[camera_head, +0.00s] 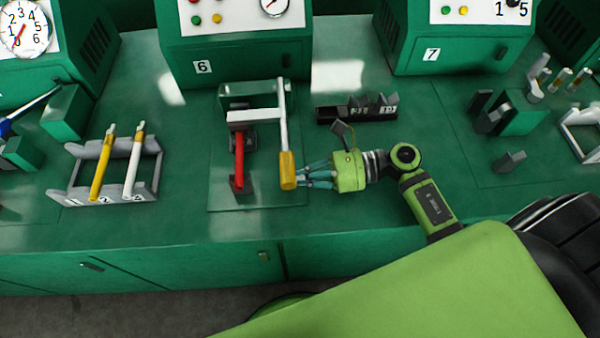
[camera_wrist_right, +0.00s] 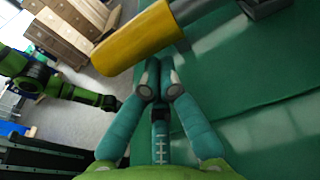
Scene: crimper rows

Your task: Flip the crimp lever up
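The crimp lever is a grey rod with a yellow handle (camera_head: 287,170) on the right side of the crimper (camera_head: 252,100) below number 6. Its handle end points toward the bench front. A red piece (camera_head: 239,160) sits in the crimper, left of the lever. My right gripper (camera_head: 303,177) is just right of the handle, its teal fingers pointing left at it. In the right wrist view the fingertips (camera_wrist_right: 158,80) are drawn together, right at the underside of the yellow handle (camera_wrist_right: 135,40). Nothing shows between them; whether they touch the handle is unclear.
A grey rack (camera_head: 75,190) with a yellow and a white stick stands left on the bench. A dark block holder (camera_head: 330,113) lies behind my right gripper. Green machines numbered 6 (camera_head: 240,62) and 7 (camera_head: 455,58) stand behind.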

